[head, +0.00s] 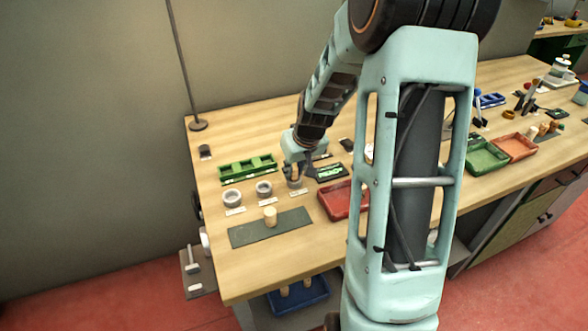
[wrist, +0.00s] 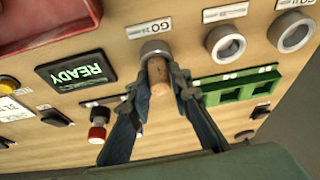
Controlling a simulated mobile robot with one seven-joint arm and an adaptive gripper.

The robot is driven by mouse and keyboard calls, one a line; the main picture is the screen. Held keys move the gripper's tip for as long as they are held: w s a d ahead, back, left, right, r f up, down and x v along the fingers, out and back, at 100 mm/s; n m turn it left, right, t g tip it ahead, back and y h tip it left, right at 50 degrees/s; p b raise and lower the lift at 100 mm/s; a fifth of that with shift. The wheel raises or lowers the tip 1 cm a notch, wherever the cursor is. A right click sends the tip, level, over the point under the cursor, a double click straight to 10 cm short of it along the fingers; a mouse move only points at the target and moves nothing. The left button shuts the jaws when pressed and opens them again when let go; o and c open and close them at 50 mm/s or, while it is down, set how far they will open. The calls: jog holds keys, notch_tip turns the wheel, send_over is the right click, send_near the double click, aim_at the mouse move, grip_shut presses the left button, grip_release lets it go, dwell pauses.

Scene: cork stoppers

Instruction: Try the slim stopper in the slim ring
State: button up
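My gripper (head: 294,172) is over the rightmost of three grey rings in the head view. In the wrist view its fingers (wrist: 159,80) are closed on both sides of a narrow cork stopper (wrist: 158,74). The stopper's far end overlaps the smallest-looking ring (wrist: 154,47); I cannot tell whether it is inside or just above it. A middle ring (wrist: 225,43) and a larger ring (wrist: 291,32) stand in the same row, empty, with labels beside them. Another cork stopper (head: 270,215) stands on the dark green mat (head: 243,236).
A green compartment tray (head: 232,180) lies behind the rings. A display reading READY (wrist: 78,73) and a red tray (head: 335,207) lie to the gripper's right in the head view. A blue bin (head: 283,307) with pale stoppers sits below the table. A red button (wrist: 97,133) is near the fingers.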

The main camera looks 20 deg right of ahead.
jog(key=o, duration=0.4)
jog(key=v, duration=1.2)
dwell(0.7)
